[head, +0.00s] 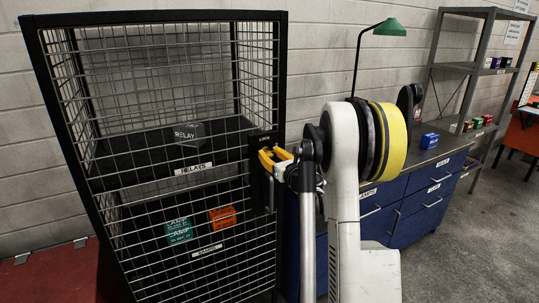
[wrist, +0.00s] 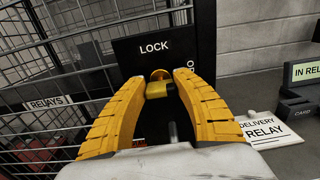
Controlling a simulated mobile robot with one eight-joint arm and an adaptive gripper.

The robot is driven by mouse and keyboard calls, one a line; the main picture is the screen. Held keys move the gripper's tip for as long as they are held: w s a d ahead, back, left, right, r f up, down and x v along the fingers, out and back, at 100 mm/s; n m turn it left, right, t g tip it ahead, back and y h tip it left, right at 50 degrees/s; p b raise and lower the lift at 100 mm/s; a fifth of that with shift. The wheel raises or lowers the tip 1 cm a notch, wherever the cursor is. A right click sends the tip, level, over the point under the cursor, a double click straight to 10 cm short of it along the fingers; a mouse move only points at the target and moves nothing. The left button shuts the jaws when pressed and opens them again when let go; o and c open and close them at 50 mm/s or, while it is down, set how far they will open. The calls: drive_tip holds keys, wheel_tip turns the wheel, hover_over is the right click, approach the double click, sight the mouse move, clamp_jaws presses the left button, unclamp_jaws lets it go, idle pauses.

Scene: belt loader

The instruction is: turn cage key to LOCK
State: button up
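The cage (head: 281,75) is a black frame with wire mesh. A black lock plate (head: 261,143) on its right front post reads LOCK at the top; the plate also fills the middle of the wrist view (wrist: 139,58). A small yellow key (wrist: 158,87) sticks out of the plate below the word LOCK. My gripper (wrist: 152,84) has its yellow fingers apart, one on each side of the key, with gaps visible between. In the head view my gripper (head: 276,157) is at the plate, and the key cannot be told apart there.
Inside the cage are a dark RELAY box (head: 189,134), a teal box (head: 179,231) and an orange box (head: 222,217). To the right stands a blue drawer bench (head: 415,200). A DELIVERY RELAY card (wrist: 268,130) and dark device (wrist: 302,108) lie right of my gripper.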

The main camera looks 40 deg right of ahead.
drive_tip(key=shift+n, duration=0.3)
drive_tip(key=shift+c, duration=0.2)
drive_tip(key=n+b, duration=0.1)
drive_tip(key=n, duration=0.2)
drive_tip(key=shift+n, duration=0.3)
drive_tip(key=n+b, duration=0.1)
drive_tip(key=n, duration=0.3)
drive_tip(key=shift+a+f+n, duration=0.1)
drive_tip(key=shift+a+n, duration=0.05)
drive_tip(key=shift+n, duration=0.15)
drive_tip(key=n+b, duration=0.1)
drive_tip(key=n, duration=0.3)
drive_tip(key=shift+n, duration=0.3)
drive_tip(key=shift+f+n, duration=0.1)
drive_tip(key=shift+n, duration=2.1)
drive_tip(key=o, duration=1.2)
drive_tip(key=shift+w, duration=0.1)
